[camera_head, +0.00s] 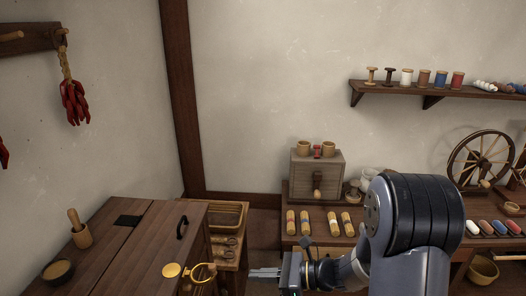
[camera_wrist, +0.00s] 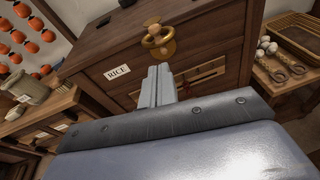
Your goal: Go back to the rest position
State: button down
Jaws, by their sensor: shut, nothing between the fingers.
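My gripper (camera_head: 266,272) is shut and empty at the bottom middle of the head view, with my arm reaching in from the right. In the wrist view my gripper (camera_wrist: 157,72) shows its two fingers pressed together. They point toward the front of a dark wooden chest (camera_wrist: 185,50) with a label reading RICE (camera_wrist: 117,72). A brass ring fitting (camera_wrist: 158,38) shows just beyond the fingertips. In the head view the brass fitting (camera_head: 190,271) is left of the fingers, with a visible gap between them. I cannot tell the exact distance in depth.
A wicker basket (camera_head: 228,214) is behind. At right, a bench holds a small drawer box (camera_head: 317,176) and several spools.

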send_near(215, 270)
jog(key=p+x, duration=0.1)
jog(key=x, duration=0.1)
jog(key=p+x, duration=0.1)
jog(key=x, duration=0.1)
jog(key=p+x, duration=0.1)
jog(key=x, duration=0.1)
jog(key=shift+w+a+f, duration=0.15)
jog(key=shift+w+f, duration=0.15)
jog(key=shift+f, duration=0.1)
jog(key=s+d+f+b, duration=0.2)
jog(key=d+b, duration=0.2)
jog(key=d, duration=0.9)
jog(key=w+a+r+n+h, duration=0.4)
jog(key=a+r+n+h, duration=0.2)
jog(key=a+r+n, duration=0.2)
jog(key=shift+a+r+t+h, duration=0.4)
jog(key=shift+a+r, duration=0.35)
jog(key=shift+r, duration=0.25)
